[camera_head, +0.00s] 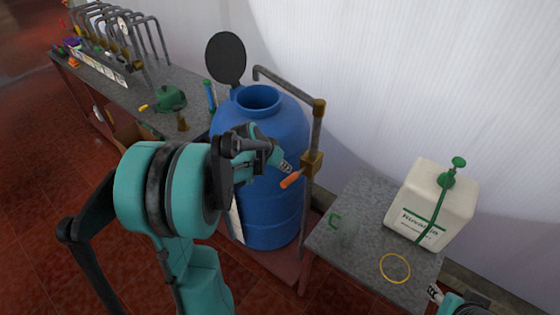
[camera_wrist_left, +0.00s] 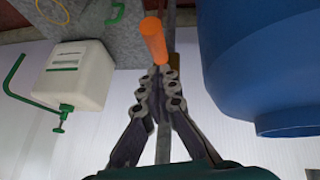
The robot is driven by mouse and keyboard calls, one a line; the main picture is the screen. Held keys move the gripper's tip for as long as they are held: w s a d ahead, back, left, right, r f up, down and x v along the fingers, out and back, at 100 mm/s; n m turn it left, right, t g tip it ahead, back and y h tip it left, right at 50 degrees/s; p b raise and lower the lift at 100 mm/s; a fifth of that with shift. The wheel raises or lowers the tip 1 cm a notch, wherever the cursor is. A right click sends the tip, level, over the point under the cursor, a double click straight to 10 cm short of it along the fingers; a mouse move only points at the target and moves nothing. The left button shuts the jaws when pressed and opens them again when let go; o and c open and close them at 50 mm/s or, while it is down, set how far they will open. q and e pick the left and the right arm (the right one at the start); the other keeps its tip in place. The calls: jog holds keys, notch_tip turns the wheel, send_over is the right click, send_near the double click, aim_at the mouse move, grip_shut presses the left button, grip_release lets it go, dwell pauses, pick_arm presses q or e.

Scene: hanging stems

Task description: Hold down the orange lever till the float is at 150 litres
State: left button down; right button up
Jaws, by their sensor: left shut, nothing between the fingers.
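The orange lever (camera_head: 290,180) sticks out to the left from a brass valve (camera_head: 312,163) on the grey standpipe. It also shows in the left wrist view (camera_wrist_left: 154,41), just beyond my fingertips. My left gripper (camera_head: 287,168) is shut and empty, with its tips close to the lever; I cannot tell whether they touch it. It shows shut in the left wrist view too (camera_wrist_left: 160,74). The blue tank (camera_head: 272,218) stands behind it, open at the top. A pale strip (camera_head: 236,222) on its left is partly hidden by my arm. I cannot make out the float. My right gripper (camera_head: 434,292) shows only at the lower right.
A grey side table (camera_head: 345,215) holds a white canister (camera_head: 432,205) with a green tap and a yellow ring (camera_head: 395,268). A dark round lid (camera_head: 226,58) stands behind the tank.

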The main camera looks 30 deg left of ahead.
pick_arm(q)
jog(key=shift+s+d+f, duration=0.1)
jog(key=shift+s+f, duration=0.1)
jog(key=shift+f, duration=0.35)
jog(key=shift+s+d+f, duration=0.1)
jog(key=shift+s+f, duration=0.1)
jog(key=shift+f, duration=0.35)
notch_tip(320, 180, down, 8)
jog(key=s+t+b, duration=0.2)
jog(key=t+b, duration=0.3)
jog(key=b, duration=0.8)
jog(key=shift+s+h+b, duration=0.25)
jog(key=shift+h+b, duration=0.05)
jog(key=shift+h, duration=0.1)
jog(key=shift+s+d, duration=0.1)
dwell(4.3)
